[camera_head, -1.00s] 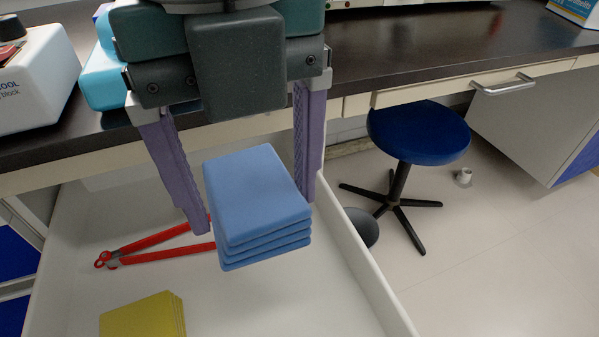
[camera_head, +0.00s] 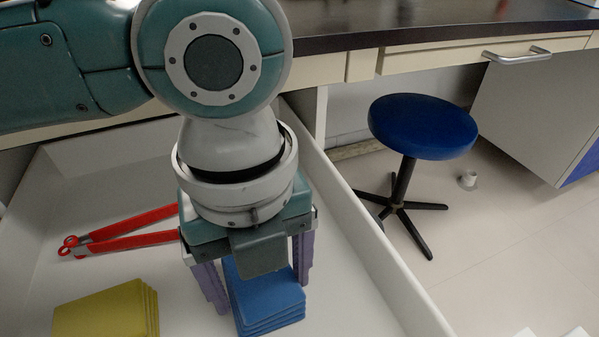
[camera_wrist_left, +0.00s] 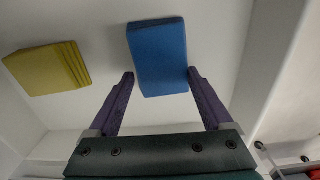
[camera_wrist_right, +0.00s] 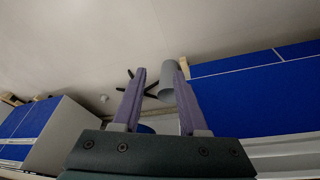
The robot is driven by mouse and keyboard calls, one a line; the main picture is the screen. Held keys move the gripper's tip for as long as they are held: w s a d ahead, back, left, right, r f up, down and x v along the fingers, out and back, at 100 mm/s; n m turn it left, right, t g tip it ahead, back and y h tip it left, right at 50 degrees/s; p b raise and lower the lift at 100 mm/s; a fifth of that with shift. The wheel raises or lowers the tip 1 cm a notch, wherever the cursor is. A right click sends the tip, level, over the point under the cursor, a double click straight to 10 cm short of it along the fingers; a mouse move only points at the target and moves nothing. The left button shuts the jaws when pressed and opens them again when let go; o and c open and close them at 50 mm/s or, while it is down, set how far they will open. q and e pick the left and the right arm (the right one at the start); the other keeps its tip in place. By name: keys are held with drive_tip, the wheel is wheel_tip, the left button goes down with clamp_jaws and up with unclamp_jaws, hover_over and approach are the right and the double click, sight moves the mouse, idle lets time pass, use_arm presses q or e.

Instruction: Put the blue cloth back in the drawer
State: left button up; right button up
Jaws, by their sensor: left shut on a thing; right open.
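The blue cloth (camera_head: 268,300) is a folded stack low inside the white open drawer (camera_head: 385,275). My left gripper (camera_head: 262,292) points down over it, with purple fingers on either side, shut on the cloth. In the left wrist view the cloth (camera_wrist_left: 158,60) sits between the fingertips. The gripper hides part of its top in the head view. I cannot tell whether it touches the drawer floor. My right gripper (camera_wrist_right: 161,70) is out of the head view; in its wrist view it is open and empty.
A yellow folded cloth (camera_head: 108,312) lies left of the blue one in the drawer. Red-handled tongs (camera_head: 125,235) lie behind it. The dark counter (camera_head: 400,25) runs above the drawer. A blue stool (camera_head: 423,127) stands on the floor to the right.

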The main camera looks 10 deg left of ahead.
use_arm(q)
drive_tip(key=shift+f, duration=0.15)
drive_tip(key=o, duration=1.1)
drive_tip(key=shift+r, duration=0.2)
